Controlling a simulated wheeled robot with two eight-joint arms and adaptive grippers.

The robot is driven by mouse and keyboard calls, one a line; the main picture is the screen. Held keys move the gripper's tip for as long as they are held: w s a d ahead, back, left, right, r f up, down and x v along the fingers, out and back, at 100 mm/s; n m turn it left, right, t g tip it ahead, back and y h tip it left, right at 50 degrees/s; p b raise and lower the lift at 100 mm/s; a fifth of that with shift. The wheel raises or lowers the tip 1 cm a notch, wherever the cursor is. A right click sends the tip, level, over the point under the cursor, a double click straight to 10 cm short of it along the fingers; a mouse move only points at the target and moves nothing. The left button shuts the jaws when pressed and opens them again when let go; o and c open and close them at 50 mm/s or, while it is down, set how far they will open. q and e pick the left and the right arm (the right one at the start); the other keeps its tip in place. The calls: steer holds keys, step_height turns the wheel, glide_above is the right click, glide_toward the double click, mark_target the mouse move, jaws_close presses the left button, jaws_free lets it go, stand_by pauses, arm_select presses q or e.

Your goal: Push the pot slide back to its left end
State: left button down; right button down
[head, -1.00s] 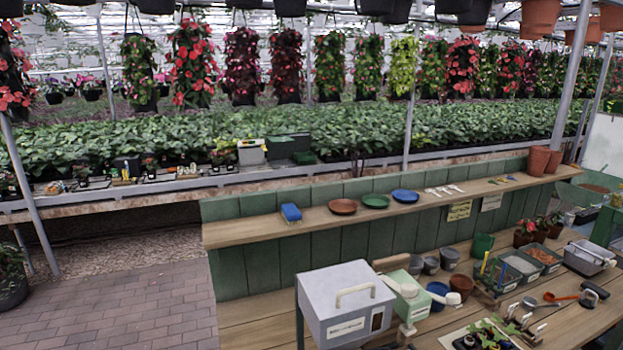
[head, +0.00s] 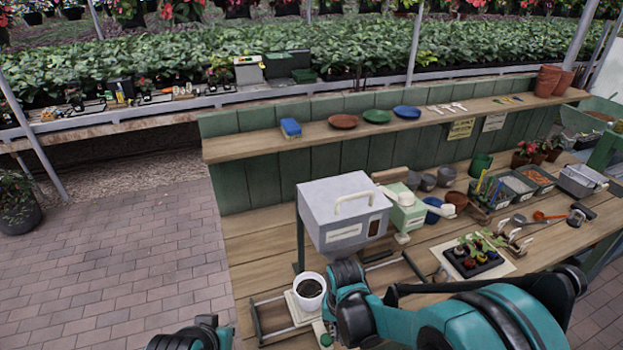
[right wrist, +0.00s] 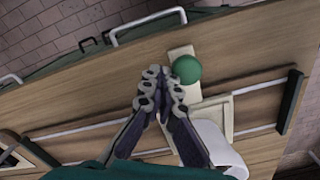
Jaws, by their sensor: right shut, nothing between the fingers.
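The pot slide is a cream plate (head: 297,309) on metal rails, carrying a white pot (head: 309,291) of dark soil. It stands near the rails' left end, with a gap between plate and end bar (head: 256,322). Its green ball knob (head: 326,340) is at the front. In the right wrist view the knob (right wrist: 187,69) is just beside the fingertips of my right gripper (right wrist: 159,82), which is shut and empty. I cannot tell whether they touch.
A grey hopper box (head: 343,210) stands behind the slide on legs. A seedling tray (head: 470,262) and a green scale-like box (head: 404,213) are to the right. A shelf (head: 265,146) runs along the back. The bench's front edge is close to the knob.

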steer(key=s+a, duration=0.1)
steer(key=a, duration=0.3)
steer(key=s+a, duration=0.1)
steer(key=a, duration=0.2)
steer(key=shift+s+b, duration=0.3)
steer(key=r+p, duration=0.1)
steer(key=d+r+p, duration=0.1)
steer(key=r, duration=0.1)
steer(key=r+p, duration=0.1)
steer(key=r, duration=0.1)
steer(key=shift+w+d+p, duration=0.2)
steer(key=shift+w+p, duration=0.1)
steer(key=shift+p, duration=0.1)
steer(key=s+d+r+n+t+b, duration=0.1)
steer(key=s+d+r+t+b, duration=0.2)
steer(key=d, duration=0.5)
steer(key=s+d+r+n+t+b, duration=0.1)
steer(key=s+d+r+t+b, duration=0.2)
steer(key=d, duration=0.5)
steer(key=shift+d+r+t+b, duration=0.35)
steer(key=shift+t+b, duration=0.25)
steer(key=shift+b, duration=0.25)
